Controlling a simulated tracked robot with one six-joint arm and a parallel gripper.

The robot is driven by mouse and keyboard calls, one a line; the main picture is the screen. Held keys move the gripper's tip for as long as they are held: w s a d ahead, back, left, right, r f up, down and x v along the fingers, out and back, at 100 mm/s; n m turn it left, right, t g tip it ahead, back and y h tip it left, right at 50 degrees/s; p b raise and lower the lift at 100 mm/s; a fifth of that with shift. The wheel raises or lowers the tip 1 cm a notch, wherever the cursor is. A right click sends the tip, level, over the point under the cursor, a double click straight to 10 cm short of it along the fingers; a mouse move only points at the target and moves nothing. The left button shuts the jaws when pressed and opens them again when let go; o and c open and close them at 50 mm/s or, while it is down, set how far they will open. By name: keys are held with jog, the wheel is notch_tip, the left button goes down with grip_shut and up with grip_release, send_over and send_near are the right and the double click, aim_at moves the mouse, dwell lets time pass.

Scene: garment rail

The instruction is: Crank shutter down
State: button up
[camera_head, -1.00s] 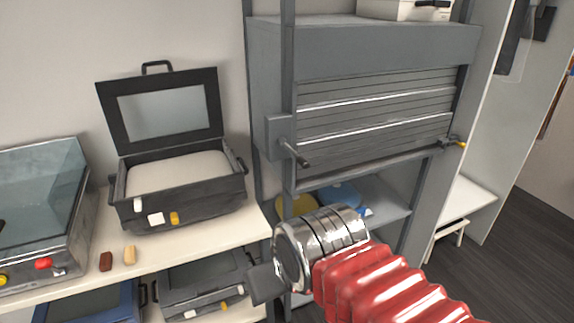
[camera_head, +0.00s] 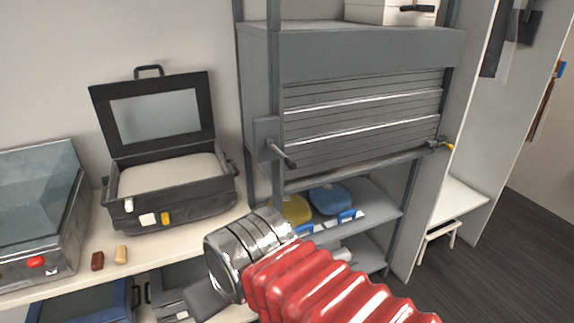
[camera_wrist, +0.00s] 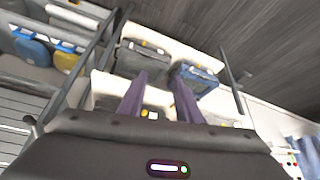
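The grey slatted shutter (camera_head: 360,118) hangs partly down in the grey cabinet, with an open space below its bottom bar. The crank (camera_head: 280,153) sticks out from a plate on the cabinet's left post. It also shows in the wrist view (camera_wrist: 31,124), at the left edge.
An open black case (camera_head: 175,185) stands on the white shelf (camera_head: 90,275) at left, beside a glass-lidded box (camera_head: 40,205). A yellow item (camera_head: 292,208) and a blue item (camera_head: 330,198) lie below the shutter. A white stool (camera_head: 438,234) stands right.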

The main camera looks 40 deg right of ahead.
jog(key=shift+o, duration=0.2)
jog(key=shift+o, duration=0.7)
jog(key=shift+w, duration=0.1)
jog(key=m+t+h, duration=0.4)
jog(key=t, duration=0.8)
send_near(294, 167)
jog(key=shift+s, duration=0.7)
jog(key=shift+a, duration=0.4)
jog(key=x, duration=1.4)
jog(key=shift+s+d, duration=0.1)
jog(key=shift+d, duration=0.1)
